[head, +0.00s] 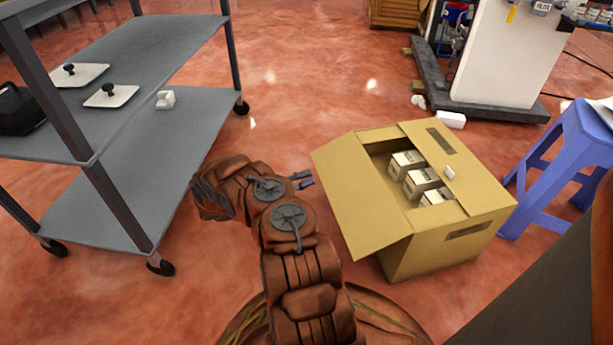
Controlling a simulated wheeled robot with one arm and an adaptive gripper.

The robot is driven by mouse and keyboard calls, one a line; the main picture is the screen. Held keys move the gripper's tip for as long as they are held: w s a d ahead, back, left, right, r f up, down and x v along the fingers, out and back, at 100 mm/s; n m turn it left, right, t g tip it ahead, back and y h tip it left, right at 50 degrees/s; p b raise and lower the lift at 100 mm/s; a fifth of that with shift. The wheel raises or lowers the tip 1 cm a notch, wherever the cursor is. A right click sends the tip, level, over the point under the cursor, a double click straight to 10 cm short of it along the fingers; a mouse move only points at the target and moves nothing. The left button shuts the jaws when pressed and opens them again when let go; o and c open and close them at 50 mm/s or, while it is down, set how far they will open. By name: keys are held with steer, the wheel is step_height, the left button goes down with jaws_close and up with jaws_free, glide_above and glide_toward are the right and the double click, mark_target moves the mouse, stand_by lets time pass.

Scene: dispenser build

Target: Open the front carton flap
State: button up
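The brown cardboard carton (435,258) stands on the floor right of centre, its top partly open. A wide flap (362,195) on its left side is folded outward and slopes down toward my gripper. A cardboard panel (474,180) lies along the right side of the top, with a small white piece on it. I cannot tell which flap is the front one. Several small white-topped boxes (419,182) sit in a row inside. My gripper (307,180) is just left of the wide flap, apart from it in the picture. Its two fingers look spread, with nothing between them.
A blue stool (565,150) stands close to the carton's right. A white machine on a dark base (490,110) is behind.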

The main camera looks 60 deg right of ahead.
stand_by(0.7)
steer(key=v, duration=1.2)
stand_by(0.6)
stand_by(0.3)
